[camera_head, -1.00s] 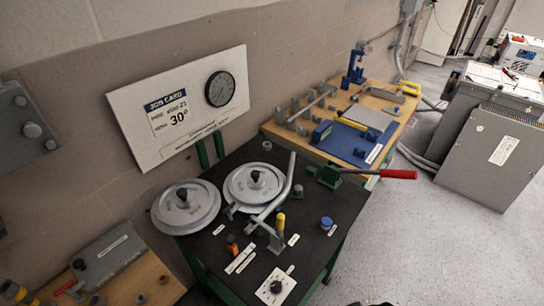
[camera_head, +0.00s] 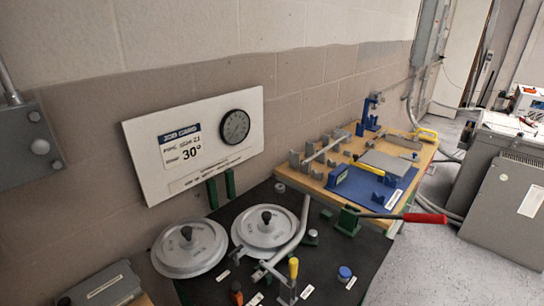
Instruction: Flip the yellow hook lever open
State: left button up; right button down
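A short upright lever with a yellow tip (camera_head: 293,268) stands on the black bench top (camera_head: 325,262) near the bottom of the head view. It rises from a grey bracket (camera_head: 287,292), whose lower part is close to the picture's bottom edge. A bent grey bar (camera_head: 300,225) runs beside two round grey discs, the right one (camera_head: 265,228) and the left one (camera_head: 189,248). Which yellow part is the hook lever is not certain, as another yellow bar (camera_head: 369,168) lies on a blue fixture. Neither of my grippers is in view.
A red-handled lever (camera_head: 425,218) on a green base sticks out past the bench's right edge. A blue knob (camera_head: 344,273) and an orange knob (camera_head: 236,292) stand near the yellow-tipped lever. A job card board (camera_head: 195,150) leans behind. Open floor (camera_head: 440,275) lies to the right.

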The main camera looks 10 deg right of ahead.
aim_at(294, 264)
jog(key=k, duration=0.5)
jog(key=z, duration=2.5)
jog(key=i, duration=1.3)
jog(key=u, duration=3.4)
